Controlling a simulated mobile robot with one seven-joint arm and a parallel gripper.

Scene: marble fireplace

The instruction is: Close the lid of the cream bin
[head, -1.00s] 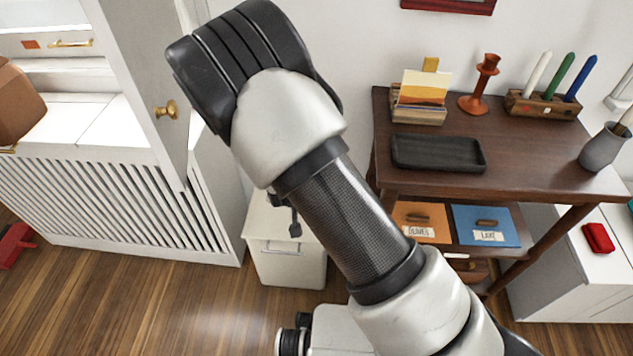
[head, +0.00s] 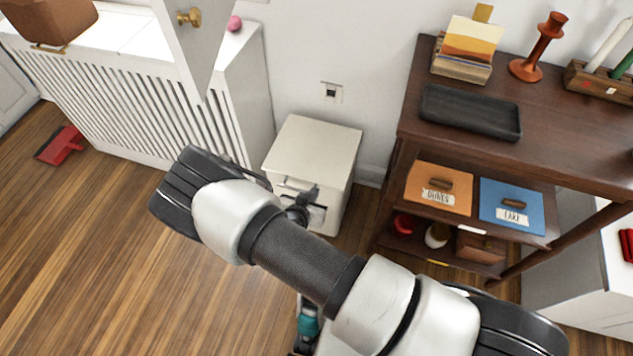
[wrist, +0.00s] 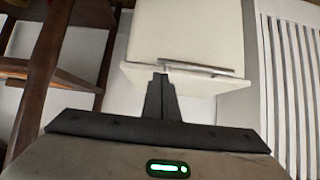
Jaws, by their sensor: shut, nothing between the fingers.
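The cream bin (head: 338,205) stands on the floor against the wall, right of the white slatted cabinet. Its pale lid (head: 318,146) shows as a flat, slanting panel over the top in the head view. How fully it is shut I cannot tell. A bar handle (head: 292,185) is on the front, and my arm hides part of that side. My gripper (head: 311,192) is shut and empty at the bin's front. In the wrist view my gripper (wrist: 161,80) overlaps the bin (wrist: 190,30) near the left end of the handle (wrist: 197,68); contact is unclear.
A dark wooden shelf table (head: 440,150) stands close on the bin's right, bearing a black tray (head: 470,112). The slatted cabinet (head: 165,110) and an open door (head: 200,50) are to the left. Wooden floor (head: 120,260) is clear in front at left.

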